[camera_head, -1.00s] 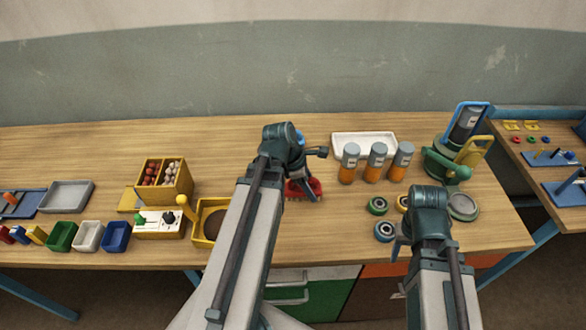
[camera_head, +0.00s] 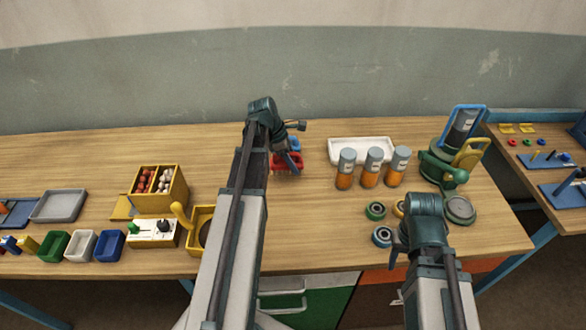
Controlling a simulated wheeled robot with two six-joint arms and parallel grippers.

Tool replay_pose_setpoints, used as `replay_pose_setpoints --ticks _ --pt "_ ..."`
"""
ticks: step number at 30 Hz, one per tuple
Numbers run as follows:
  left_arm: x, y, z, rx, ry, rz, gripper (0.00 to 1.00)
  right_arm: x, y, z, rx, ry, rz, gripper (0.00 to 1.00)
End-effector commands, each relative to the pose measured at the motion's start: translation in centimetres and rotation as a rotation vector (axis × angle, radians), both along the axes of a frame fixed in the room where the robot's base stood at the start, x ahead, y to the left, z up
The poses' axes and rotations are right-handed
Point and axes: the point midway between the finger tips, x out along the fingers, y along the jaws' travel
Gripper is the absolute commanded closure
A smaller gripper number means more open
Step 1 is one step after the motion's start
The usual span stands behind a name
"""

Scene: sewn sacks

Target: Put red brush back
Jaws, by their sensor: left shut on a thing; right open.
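The red brush (camera_head: 281,164) is in the head view, near the back middle of the wooden table. My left gripper (camera_head: 291,160) is shut on it, and the gripper and wrist hide part of it. A small blue thing (camera_head: 293,143) shows just behind the brush; I cannot tell whether it is a separate object. I cannot tell whether the brush touches the table. My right gripper (camera_head: 397,248) is open, low at the table's front right, largely hidden by its own wrist.
A white tray (camera_head: 361,142) and several orange-and-grey jars (camera_head: 370,168) stand right of the brush. Round rings (camera_head: 382,237) lie by my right wrist. A yellow box (camera_head: 178,190) and a switch box (camera_head: 150,233) are left.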

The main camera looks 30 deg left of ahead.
Motion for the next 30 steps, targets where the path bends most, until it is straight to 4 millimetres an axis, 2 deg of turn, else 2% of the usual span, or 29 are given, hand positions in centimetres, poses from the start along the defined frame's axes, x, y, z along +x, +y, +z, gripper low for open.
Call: replay_pose_setpoints --ticks 1,3,8,21,22,27,30 --pt "0.6 0.5 -0.4 0.000 0.000 0.001 1.00 0.0 0.0 -0.4 0.000 0.000 0.000 0.50" --pt "0.3 0.3 -1.8 0.000 0.000 0.000 1.00 0.0 0.0 -1.8 0.000 0.000 0.000 0.50" --pt "0.3 0.2 -3.7 0.000 0.000 0.000 1.00 0.0 0.0 -3.7 0.000 0.000 0.000 0.50" --pt "0.3 0.2 -4.0 0.000 0.000 0.000 1.00 0.0 0.0 -4.0 0.000 0.000 0.000 0.50" --pt "0.3 0.2 -4.0 0.000 0.000 0.000 0.39 0.0 0.0 -4.0 0.000 0.000 0.000 0.50" --pt "0.3 0.2 -3.8 0.000 0.000 0.000 0.11 0.0 0.0 -3.8 0.000 0.000 0.000 0.50" --pt "0.3 0.2 -3.8 0.000 0.000 0.000 0.11 0.0 0.0 -3.8 0.000 0.000 0.000 0.50"
